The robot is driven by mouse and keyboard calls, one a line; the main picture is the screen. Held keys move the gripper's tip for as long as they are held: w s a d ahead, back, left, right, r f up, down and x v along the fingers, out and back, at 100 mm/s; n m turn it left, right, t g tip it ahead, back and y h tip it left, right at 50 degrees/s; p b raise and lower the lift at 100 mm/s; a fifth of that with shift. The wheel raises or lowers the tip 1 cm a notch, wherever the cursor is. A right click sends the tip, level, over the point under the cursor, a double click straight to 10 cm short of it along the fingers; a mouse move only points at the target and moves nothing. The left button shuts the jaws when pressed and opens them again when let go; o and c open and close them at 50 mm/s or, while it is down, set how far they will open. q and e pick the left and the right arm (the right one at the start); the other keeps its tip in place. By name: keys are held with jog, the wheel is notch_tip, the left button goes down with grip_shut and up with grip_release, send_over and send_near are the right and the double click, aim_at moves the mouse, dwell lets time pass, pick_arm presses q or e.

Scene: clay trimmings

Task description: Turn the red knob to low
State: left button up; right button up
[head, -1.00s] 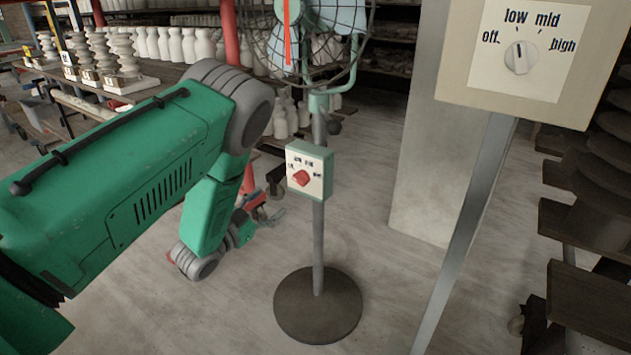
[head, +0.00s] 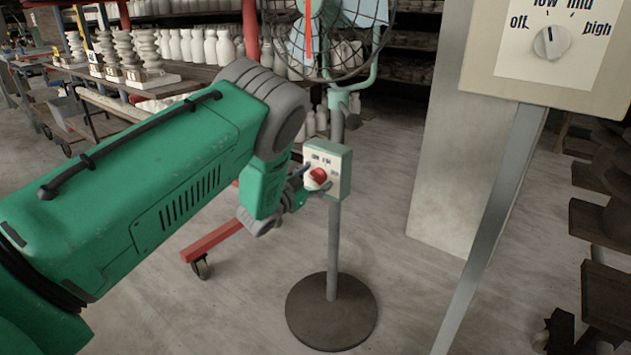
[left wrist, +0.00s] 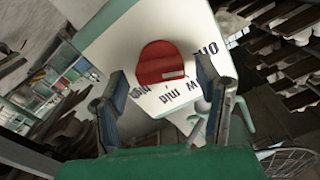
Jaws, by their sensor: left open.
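The red knob (head: 318,176) sits on the white face of a small green-edged control box (head: 343,170) on the fan's pole. My left gripper (head: 305,184) is at the box's face, its fingers open on either side of the knob in the head view. In the left wrist view, the red knob (left wrist: 162,64) shows beyond and between the open fingertips (left wrist: 160,92), with a pale mark on its edge. Labels on the box face appear upside down there and are partly covered by the fingers. I cannot tell whether the fingers touch the knob. My right gripper is not in view.
The fan's wire cage (head: 330,40) is above the box, and its round dark base (head: 331,311) is on the floor. A larger panel with a white knob (head: 552,43) stands on a post at right. Shelves of white pottery (head: 200,45) are behind. Floor around the base is clear.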

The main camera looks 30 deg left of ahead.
pick_arm(q)
jog(key=shift+a+f, duration=0.1)
jog(key=shift+a, duration=0.05)
jog(key=c, duration=1.2)
jog(key=shift+o, duration=0.2)
jog(key=m+p, duration=0.1)
jog(key=m, duration=0.2)
jog(key=shift+f+m, duration=0.1)
jog(key=shift+m, duration=0.3)
jog(key=m, duration=0.4)
jog(key=shift+d+f+m, duration=0.15)
jog(key=shift+d+m, duration=0.1)
jog(key=shift+m, duration=0.15)
jog(key=shift+s+f, duration=0.1)
jog(key=shift+d, duration=0.1)
